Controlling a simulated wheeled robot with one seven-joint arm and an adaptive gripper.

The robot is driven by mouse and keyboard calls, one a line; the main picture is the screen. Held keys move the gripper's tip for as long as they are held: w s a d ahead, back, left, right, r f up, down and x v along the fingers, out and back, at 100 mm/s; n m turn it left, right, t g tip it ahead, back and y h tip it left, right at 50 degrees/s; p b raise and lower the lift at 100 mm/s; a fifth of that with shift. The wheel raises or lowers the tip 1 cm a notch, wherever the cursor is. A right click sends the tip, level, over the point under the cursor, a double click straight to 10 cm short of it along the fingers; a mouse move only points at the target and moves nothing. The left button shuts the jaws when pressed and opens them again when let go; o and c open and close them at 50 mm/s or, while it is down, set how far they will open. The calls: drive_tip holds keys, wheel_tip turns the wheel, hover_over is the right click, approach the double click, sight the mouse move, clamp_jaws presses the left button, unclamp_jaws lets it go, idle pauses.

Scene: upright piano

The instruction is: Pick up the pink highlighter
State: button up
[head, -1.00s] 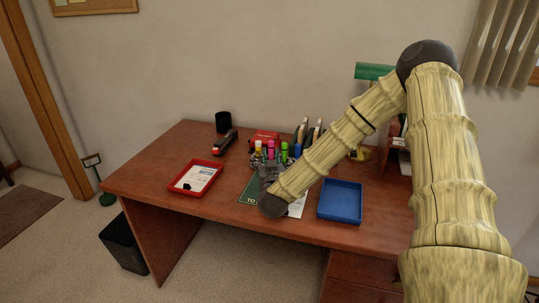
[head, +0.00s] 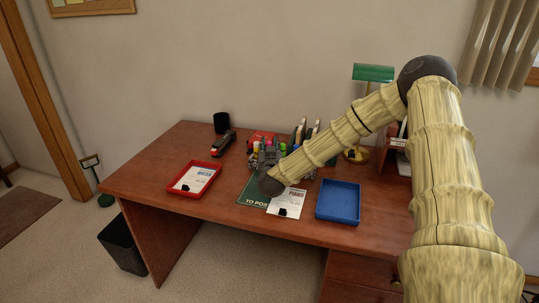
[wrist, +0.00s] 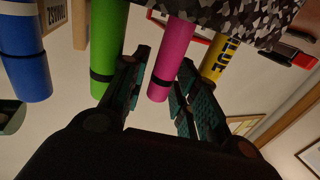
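The pink highlighter (wrist: 173,58) stands out of a camouflage-patterned holder (wrist: 250,18), which shows at the top of the wrist view. My gripper (wrist: 163,68) is open, with one dark finger on each side of the pink highlighter. A gap shows between the left finger and it; I cannot tell if the right finger touches it.
A green highlighter (wrist: 109,50) is close beside my left finger, and a yellow one (wrist: 219,60) is close behind the right finger. A blue one (wrist: 25,60) is farther left. On the desk (head: 225,218) are a red tray (head: 210,184), a blue tray (head: 338,216) and a stapler (head: 223,143).

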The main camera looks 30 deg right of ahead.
drive_tip(key=c, duration=0.6)
drive_tip(key=shift+o, duration=0.2)
drive_tip(key=shift+r, duration=0.15)
drive_tip(key=shift+r, duration=4.85)
